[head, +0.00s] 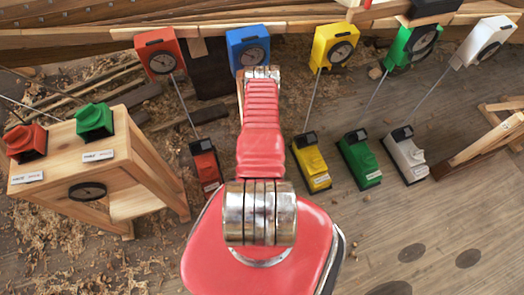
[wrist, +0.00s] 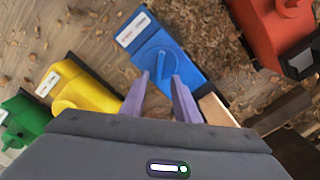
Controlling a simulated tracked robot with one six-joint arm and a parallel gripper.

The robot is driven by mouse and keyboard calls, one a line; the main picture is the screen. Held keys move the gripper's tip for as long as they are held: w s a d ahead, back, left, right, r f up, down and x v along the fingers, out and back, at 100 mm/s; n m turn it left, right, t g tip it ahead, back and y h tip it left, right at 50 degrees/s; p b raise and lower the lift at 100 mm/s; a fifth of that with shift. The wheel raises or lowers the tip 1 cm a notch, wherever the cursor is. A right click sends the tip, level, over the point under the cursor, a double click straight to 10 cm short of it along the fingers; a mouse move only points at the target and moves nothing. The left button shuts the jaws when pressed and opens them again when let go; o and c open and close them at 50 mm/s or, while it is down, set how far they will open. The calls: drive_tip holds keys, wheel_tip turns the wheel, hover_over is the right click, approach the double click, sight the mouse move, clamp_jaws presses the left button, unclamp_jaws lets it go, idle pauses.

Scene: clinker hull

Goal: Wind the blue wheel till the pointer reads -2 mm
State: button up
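My gripper (wrist: 161,76) is open in the wrist view. Its two purple fingers point at the wheel, with their tips near its lower edge; I cannot tell whether they touch it. In the head view my red arm hides the blue block and my gripper. The blue gauge (head: 235,42) stands upright behind the arm with its round dial (head: 253,57) showing. Its pointer is too small to read.
In the head view, similar red (head: 205,165), yellow (head: 312,167), green (head: 359,163) and white (head: 404,158) blocks stand either side, with thin rods up to gauges. A wooden stand (head: 140,165) is at left. Shavings litter the planks. The lower right is clear.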

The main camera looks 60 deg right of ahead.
wheel_tip(320, 180, up, 6)
idle(0.5)
drive_tip(key=w+a+r+n, duration=0.45)
drive_tip(key=w+r, duration=0.25)
drive_tip(key=r, duration=1)
drive_tip(key=w+a+r+n, duration=0.3)
drive_tip(key=w+a+r, duration=0.35)
drive_tip(key=r, duration=0.95)
drive_tip(key=w+a+r+n, duration=0.3)
drive_tip(key=w+a+r, duration=0.35)
drive_tip(key=r, duration=1.05)
drive_tip(key=a+r+n+t+h, duration=0.1)
drive_tip(key=a+r+n+t, duration=0.25)
drive_tip(key=a+r, duration=1.05)
drive_tip(key=s+a+r+n+t+y, duration=0.1)
drive_tip(key=s+a+r+n, duration=0.4)
drive_tip(key=s+a+r, duration=0.6)
drive_tip(key=shift+s+a+t, duration=0.25)
drive_tip(key=shift+s+t, duration=0.3)
drive_tip(key=shift+s, duration=0.2)
